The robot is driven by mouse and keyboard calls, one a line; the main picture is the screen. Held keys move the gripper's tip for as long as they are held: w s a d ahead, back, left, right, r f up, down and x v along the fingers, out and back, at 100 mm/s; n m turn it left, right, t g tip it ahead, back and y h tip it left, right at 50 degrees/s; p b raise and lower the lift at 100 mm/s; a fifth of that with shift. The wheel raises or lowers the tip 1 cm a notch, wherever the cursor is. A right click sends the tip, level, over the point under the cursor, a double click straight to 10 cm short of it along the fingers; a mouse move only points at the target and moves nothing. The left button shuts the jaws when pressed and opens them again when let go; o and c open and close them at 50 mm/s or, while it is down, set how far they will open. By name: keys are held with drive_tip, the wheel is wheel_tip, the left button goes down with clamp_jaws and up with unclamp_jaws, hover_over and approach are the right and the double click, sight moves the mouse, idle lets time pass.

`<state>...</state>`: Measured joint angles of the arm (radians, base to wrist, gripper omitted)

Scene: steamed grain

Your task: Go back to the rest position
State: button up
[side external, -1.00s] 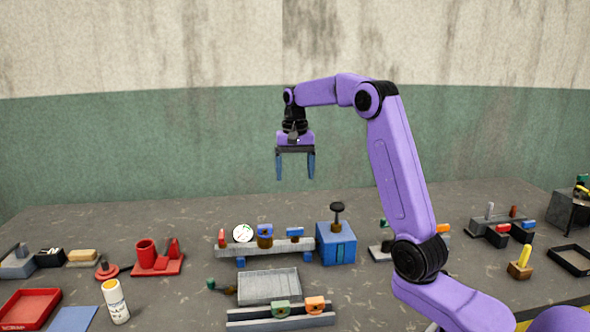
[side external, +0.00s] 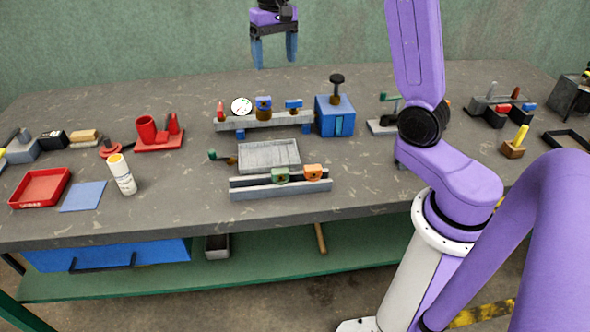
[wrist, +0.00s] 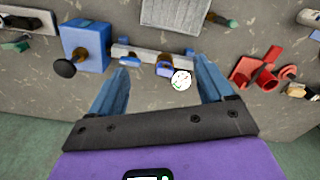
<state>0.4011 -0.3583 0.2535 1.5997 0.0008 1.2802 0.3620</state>
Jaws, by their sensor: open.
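My gripper (side external: 274,50) hangs above the back part of the workbench, its two blue fingers pointing down and spread apart with nothing between them. In the wrist view my gripper (wrist: 165,88) shows both fingers apart, with the grey rail (wrist: 142,52) and the round white gauge (wrist: 181,80) seen beyond them. In the side external view the grey rail (side external: 285,120) with the gauge (side external: 241,105) stands on the bench below and in front of the gripper. The gripper touches nothing.
A blue box with a black knob (side external: 335,117) stands right of the rail. A grey tray (side external: 268,155), a red tray (side external: 40,188), a white bottle (side external: 122,175) and red fixtures (side external: 158,135) stand on the bench (side external: 370,195). The air around the gripper is clear.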

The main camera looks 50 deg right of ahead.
drive_tip(key=s+a+f+n, duration=0.3)
drive_tip(key=s+a+n, duration=0.5)
drive_tip(key=s+a, duration=0.5)
drive_tip(key=s+f+n, duration=0.2)
drive_tip(key=s+n, duration=0.2)
drive_tip(key=s, duration=0.5)
drive_tip(key=s+f+n, duration=0.2)
drive_tip(key=s+n, duration=0.3)
drive_tip(key=s, duration=0.5)
drive_tip(key=shift+s+d+f, duration=0.3)
drive_tip(key=shift+d+f, duration=0.05)
drive_tip(key=shift+d, duration=0.1)
